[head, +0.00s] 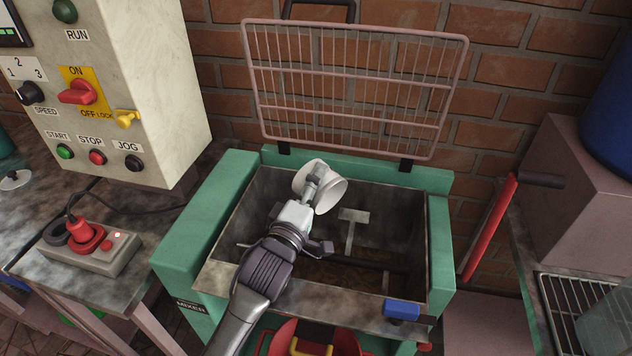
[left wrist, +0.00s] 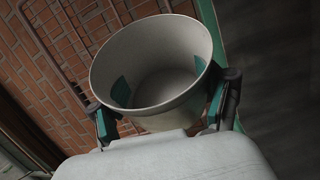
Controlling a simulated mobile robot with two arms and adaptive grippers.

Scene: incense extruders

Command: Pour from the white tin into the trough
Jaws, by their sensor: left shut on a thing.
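The white tin (head: 332,196) is held over the back part of the trough, tilted on its side in the head view. My left gripper (head: 314,186) is shut on it. In the left wrist view, the tin (left wrist: 158,62) fills the middle between the gripper's fingers (left wrist: 165,115), and its pale inside looks empty. The trough (head: 345,303) is the open metal bin of the green mixer, with a grey paddle (head: 352,217) and some brown material low inside. My left arm hides part of the trough. My right gripper is not in view.
The wire guard (head: 355,85) stands raised behind the trough. A control cabinet (head: 150,60) and a grey switch box (head: 92,249) are at the left. A red lever (head: 490,228) rises at the right. A blue block (head: 402,309) sits on the trough's front rim.

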